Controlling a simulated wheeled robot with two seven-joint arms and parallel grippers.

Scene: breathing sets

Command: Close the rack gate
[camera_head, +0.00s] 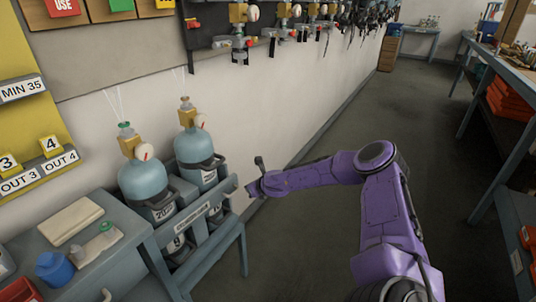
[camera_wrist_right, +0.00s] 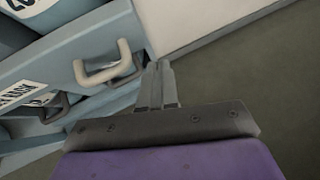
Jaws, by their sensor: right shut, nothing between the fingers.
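The rack (camera_head: 243,250) is a blue-grey frame holding two light-blue cylinders, one at the left (camera_head: 142,180) and one at the right (camera_head: 194,146). Its gate, a blue-grey bar with a white label (camera_head: 192,215), runs across the cylinders' front. Whether it is latched is not clear. In the right wrist view the gate (camera_wrist_right: 60,62) carries a pale loop handle (camera_wrist_right: 105,65). My right gripper (camera_head: 254,189) is shut and empty, just right of the gate's right end. In the wrist view its fingertips (camera_wrist_right: 158,66) are right of the handle, seemingly apart from it. My left gripper is out of view.
A bench with a blue cup (camera_head: 54,269) and a pale box (camera_head: 70,219) stands left of the rack. The wall (camera_head: 290,95) with hanging regulators (camera_head: 240,40) is behind. Open floor (camera_head: 300,240) lies right of the rack; a workbench (camera_head: 490,65) stands far right.

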